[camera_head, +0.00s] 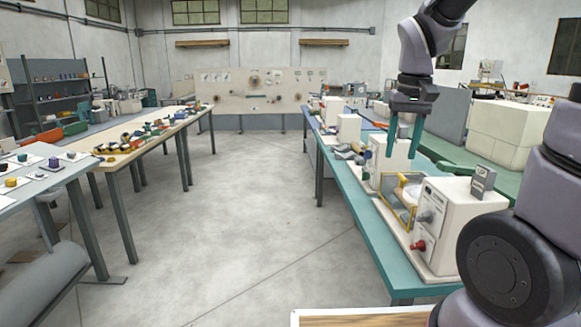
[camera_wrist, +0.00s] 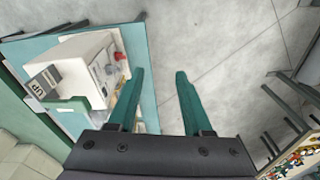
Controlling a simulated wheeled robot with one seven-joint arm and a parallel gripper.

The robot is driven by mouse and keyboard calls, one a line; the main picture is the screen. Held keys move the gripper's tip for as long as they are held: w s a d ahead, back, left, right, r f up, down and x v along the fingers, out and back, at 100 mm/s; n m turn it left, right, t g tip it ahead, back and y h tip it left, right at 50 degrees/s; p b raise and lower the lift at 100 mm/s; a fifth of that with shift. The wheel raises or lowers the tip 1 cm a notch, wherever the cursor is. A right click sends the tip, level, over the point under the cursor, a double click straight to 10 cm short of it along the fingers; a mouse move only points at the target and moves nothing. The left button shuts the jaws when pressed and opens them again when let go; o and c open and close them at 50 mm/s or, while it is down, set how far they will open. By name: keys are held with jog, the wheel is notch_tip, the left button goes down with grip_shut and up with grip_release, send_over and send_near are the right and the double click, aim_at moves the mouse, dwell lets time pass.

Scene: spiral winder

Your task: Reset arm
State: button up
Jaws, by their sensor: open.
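My gripper (camera_head: 405,134) has two teal fingers. It hangs pointing down above the teal bench on the right in the head view, with nothing between its fingers. The spiral winder (camera_head: 433,215) stands on the bench below and nearer than the gripper. It is a white box with a red knob, a grey knob and a yellow-framed part beside it. The winder (camera_wrist: 92,68) also shows at the left of the wrist view.
The teal bench (camera_head: 372,232) runs along the right with other machines on it. A long table (camera_head: 118,160) with small coloured parts stands at the left. The concrete floor (camera_head: 235,225) between them is clear. A pegboard panel (camera_head: 250,105) stands at the back.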

jog(key=s+r+m+t+y, duration=0.1)
jog(key=s+r+m+t, duration=0.1)
jog(key=s+r+t, duration=0.4)
notch_tip(320, 180, up, 4)
jog(key=s, duration=0.2)
jog(key=shift+s+m+y, duration=0.3)
jog(key=shift+s+y, duration=0.05)
jog(key=shift+y, duration=0.05)
